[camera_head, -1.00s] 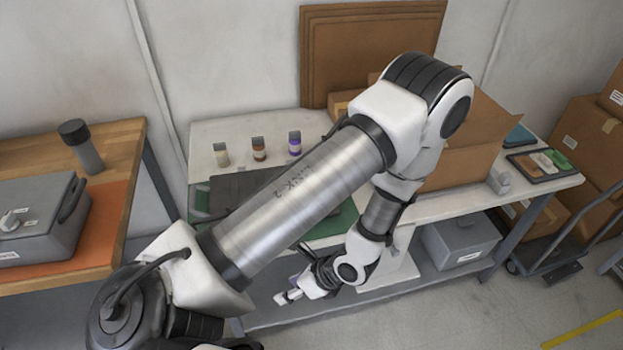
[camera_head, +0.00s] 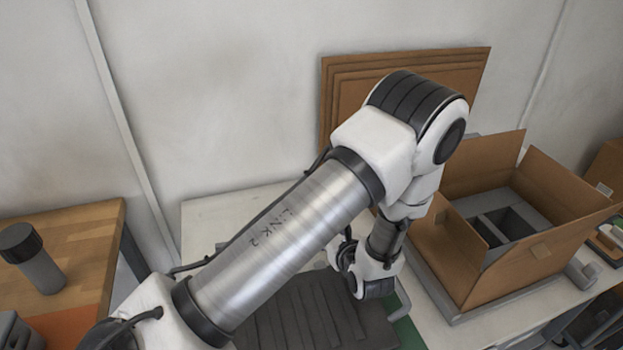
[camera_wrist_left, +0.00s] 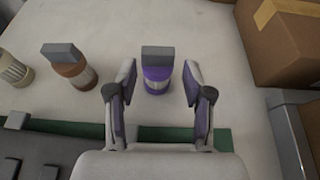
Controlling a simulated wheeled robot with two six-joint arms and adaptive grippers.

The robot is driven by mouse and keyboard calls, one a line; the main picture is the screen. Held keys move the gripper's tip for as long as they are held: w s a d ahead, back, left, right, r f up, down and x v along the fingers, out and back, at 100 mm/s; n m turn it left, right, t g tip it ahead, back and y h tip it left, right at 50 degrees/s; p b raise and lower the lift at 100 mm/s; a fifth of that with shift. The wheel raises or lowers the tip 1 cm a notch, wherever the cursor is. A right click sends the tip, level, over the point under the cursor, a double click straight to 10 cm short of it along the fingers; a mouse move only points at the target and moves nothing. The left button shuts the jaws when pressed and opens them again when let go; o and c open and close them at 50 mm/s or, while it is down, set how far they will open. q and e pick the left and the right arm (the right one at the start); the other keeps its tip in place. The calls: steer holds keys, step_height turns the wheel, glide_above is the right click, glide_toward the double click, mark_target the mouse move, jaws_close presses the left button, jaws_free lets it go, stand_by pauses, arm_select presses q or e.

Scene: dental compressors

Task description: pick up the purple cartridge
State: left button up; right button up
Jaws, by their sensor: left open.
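The purple cartridge (camera_wrist_left: 157,77) stands upright on the pale table in the left wrist view, with a grey block-shaped cap on top. My left gripper (camera_wrist_left: 153,75) is open, with one finger on each side of the cartridge in the picture. I cannot tell whether the fingertips reach around it or stop short of it. In the head view the cartridge and my left gripper's fingers are hidden behind my left arm. My right gripper is in neither view.
An orange-brown cartridge (camera_wrist_left: 71,71) and a cream one (camera_wrist_left: 13,70) stand left of the purple one. A dark ribbed case (camera_head: 310,315) lies on a green mat (camera_wrist_left: 180,134) in front. An open cardboard box (camera_head: 470,250) stands at right.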

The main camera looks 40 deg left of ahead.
arm_select(q)
steer(key=shift+w+a+f, duration=0.1)
steer(key=shift+w+a, duration=0.15)
steer(key=shift+a, duration=0.15)
steer(key=shift+w+a+p, duration=0.1)
steer(key=shift+a+p, duration=0.2)
steer(key=shift+p, duration=0.05)
steer(key=p+x, duration=0.2)
steer(key=x, duration=0.3)
steer(key=shift+a, duration=0.3)
steer(key=shift+a+f, duration=0.1)
steer(key=shift+a, duration=0.1)
steer(key=shift+d, duration=0.2)
steer(key=shift+c, duration=0.7)
steer(key=c, duration=0.8)
